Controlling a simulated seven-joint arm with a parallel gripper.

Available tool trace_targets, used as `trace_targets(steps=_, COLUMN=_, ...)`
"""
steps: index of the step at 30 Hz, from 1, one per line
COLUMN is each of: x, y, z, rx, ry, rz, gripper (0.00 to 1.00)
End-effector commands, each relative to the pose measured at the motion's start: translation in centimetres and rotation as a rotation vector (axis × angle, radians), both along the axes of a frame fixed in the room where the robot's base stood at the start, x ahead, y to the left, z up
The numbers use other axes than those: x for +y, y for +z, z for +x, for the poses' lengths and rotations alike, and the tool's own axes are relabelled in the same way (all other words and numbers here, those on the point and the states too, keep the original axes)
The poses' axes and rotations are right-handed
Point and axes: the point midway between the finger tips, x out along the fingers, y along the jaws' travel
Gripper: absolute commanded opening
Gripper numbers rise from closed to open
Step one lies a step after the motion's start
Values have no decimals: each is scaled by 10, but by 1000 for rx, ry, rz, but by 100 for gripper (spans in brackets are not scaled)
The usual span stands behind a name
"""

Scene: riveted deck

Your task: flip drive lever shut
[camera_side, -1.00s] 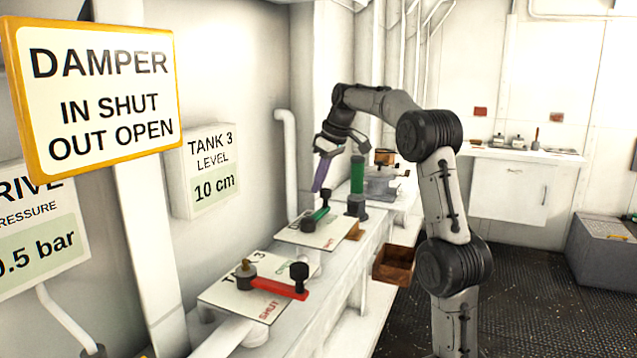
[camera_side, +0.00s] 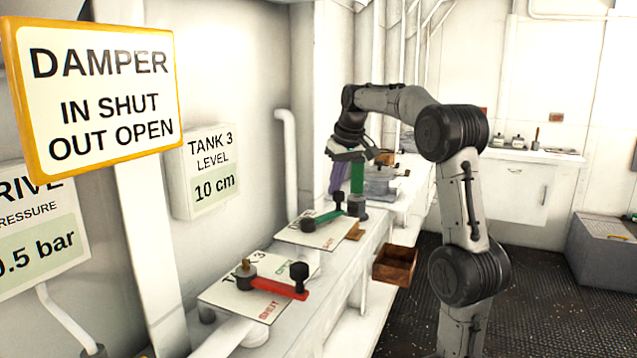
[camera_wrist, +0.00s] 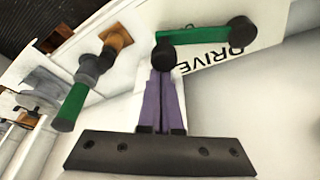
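The drive lever (camera_side: 326,215) is a green bar with dark ends on a pale plate (camera_side: 300,236). In the wrist view the green bar (camera_wrist: 205,35) lies by the letters DRIVE, with a pivot (camera_wrist: 241,32) at right and a knob (camera_wrist: 163,57) at its left end. My gripper (camera_side: 334,190) points down at the knob (camera_side: 338,197). Its purple fingers (camera_wrist: 161,76) are together, their tips right at the knob and partly hidden by it. Whether they touch it I cannot tell. No grip around the knob shows.
An upright green handle (camera_side: 357,178) stands just beyond, close to my fingers. A red lever (camera_side: 278,287) lies on the Tank 3 plate nearer the camera. A wooden bin (camera_side: 395,264) hangs at the bench's front. The damper sign (camera_side: 105,90) is at left.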

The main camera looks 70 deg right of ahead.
Motion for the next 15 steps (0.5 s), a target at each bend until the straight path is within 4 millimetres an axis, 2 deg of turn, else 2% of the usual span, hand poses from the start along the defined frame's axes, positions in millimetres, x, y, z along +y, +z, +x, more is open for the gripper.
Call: trace_targets(steps=15, x=26, y=-1, z=-47, rx=6, ry=-486, rz=2, gripper=0)
